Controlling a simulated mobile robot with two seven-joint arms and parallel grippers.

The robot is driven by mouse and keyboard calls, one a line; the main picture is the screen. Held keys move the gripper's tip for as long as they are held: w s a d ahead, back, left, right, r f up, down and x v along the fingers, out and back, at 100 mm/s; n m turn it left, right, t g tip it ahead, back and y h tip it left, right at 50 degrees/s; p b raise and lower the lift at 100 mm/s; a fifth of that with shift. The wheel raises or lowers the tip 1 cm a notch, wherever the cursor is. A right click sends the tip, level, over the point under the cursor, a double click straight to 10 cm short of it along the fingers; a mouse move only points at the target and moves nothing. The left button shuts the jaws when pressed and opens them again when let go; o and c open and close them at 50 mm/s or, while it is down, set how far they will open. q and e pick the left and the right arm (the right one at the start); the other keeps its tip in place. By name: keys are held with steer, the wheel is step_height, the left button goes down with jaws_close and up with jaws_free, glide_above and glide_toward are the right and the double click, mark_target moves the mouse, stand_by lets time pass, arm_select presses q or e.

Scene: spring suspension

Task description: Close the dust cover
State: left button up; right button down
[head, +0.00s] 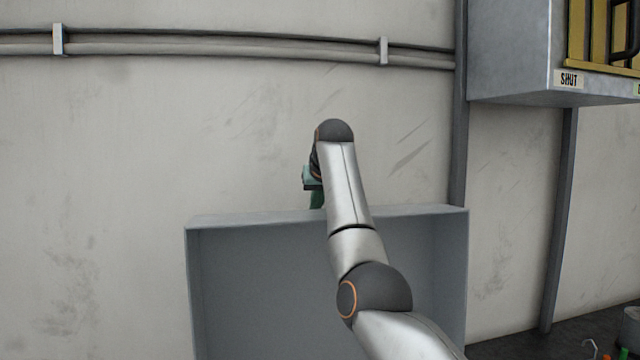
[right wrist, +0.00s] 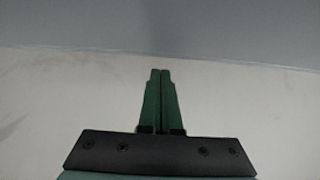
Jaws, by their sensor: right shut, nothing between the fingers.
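A large grey box-like shape (head: 260,270) with a top edge and side walls stands low in the middle of the head view. It may be the dust cover; I cannot tell for sure, and its lower part is out of frame. My right arm crosses in front of it. My right gripper (head: 316,199) has green fingers that show just above the box's top edge, partly hidden by my arm. In the right wrist view the fingers (right wrist: 161,85) are shut and empty, pointing toward a grey surface (right wrist: 170,35). Contact cannot be judged. My left gripper is out of view.
A pale scuffed wall (head: 130,140) with a horizontal pipe (head: 220,47) is behind. A grey cabinet (head: 510,50) with a SHUT label (head: 568,79) hangs at upper right on grey posts. Small objects (head: 580,350) lie at bottom right. Space left of the box looks clear.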

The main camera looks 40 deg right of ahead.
mark_target(320, 210)
steer(key=shift+s+a+f, duration=0.1)
steer(key=shift+s+a, duration=0.45)
steer(key=shift+s, duration=0.35)
steer(key=shift+s+a, duration=0.5)
steer(key=shift+s, duration=0.35)
